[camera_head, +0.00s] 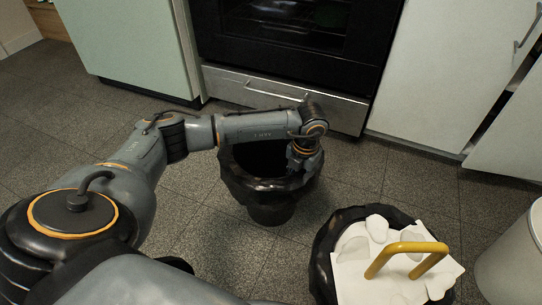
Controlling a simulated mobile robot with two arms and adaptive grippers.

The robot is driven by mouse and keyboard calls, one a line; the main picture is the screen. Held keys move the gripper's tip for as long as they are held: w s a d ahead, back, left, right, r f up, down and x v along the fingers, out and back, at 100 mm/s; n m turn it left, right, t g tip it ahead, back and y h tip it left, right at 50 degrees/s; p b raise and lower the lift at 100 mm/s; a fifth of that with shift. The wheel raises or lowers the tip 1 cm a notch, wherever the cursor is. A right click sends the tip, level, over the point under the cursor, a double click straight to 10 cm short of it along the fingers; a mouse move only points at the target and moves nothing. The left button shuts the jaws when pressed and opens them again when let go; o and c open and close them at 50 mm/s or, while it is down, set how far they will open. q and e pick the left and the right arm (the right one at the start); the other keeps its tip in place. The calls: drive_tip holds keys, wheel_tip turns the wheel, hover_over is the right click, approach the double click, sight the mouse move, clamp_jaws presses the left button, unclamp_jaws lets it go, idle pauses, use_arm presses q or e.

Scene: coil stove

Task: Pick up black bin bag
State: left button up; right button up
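A black bin bag (237,176) with an open, dark mouth lines or forms a round bin on the tiled floor in front of the oven. A second black bag (323,262) stands at the lower right, filled with white crumpled pieces. My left arm reaches in from the left across the far side of the first bag. My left gripper (304,160) points down at that bag's right rim, over or touching it. Its fingers are small and dark there, so I cannot tell whether they grip the bag. My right gripper is out of view.
A yellow handle-shaped bar (405,250) stands over white sheets (365,275) in the second bag. The oven drawer (345,112) and white cabinets (450,75) are behind. A pale round container (515,260) is at the right edge. Floor between the bags is clear.

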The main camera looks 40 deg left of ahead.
use_arm(q)
clamp_jaws()
drive_tip(key=shift+r, duration=0.1)
